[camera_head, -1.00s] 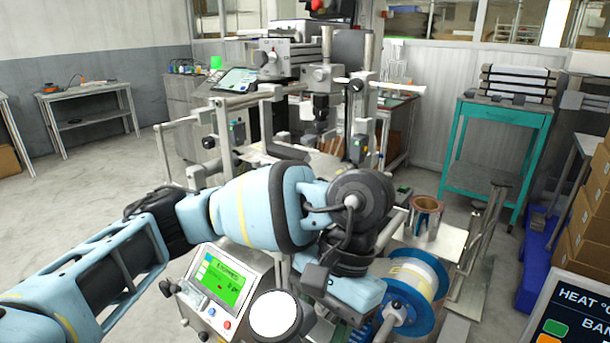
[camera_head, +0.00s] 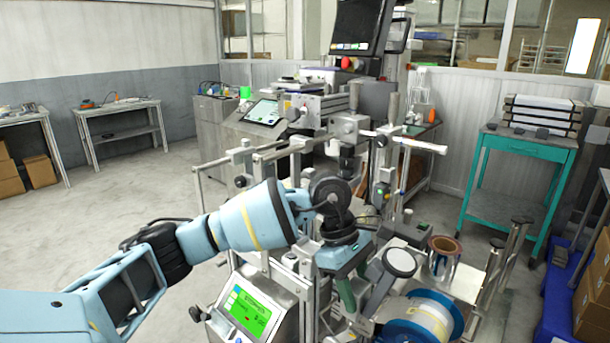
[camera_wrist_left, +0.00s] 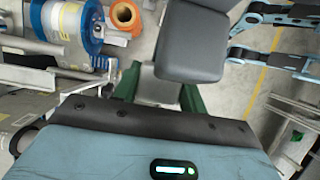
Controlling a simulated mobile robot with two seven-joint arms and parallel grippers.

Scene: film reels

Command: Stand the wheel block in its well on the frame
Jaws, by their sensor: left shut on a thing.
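My left gripper (camera_head: 354,287) points down over the middle of the metal machine frame (camera_head: 300,270) in the head view. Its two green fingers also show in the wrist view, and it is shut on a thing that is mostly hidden. A dark-rimmed round disc with a pale face (camera_head: 400,262) stands out right of the gripper, tilted. It seems to belong to the held wheel block. A grey rounded block (camera_wrist_left: 190,45) covers part of one green finger in the left wrist view. I cannot make out the well.
A blue-flanged reel (camera_head: 425,318) lies to the right of the gripper, with a copper-coloured roll (camera_head: 443,258) behind it. A lit green display (camera_head: 248,308) stands to the left. Metal posts and rails rise behind the gripper. A teal table (camera_head: 525,143) stands farther back.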

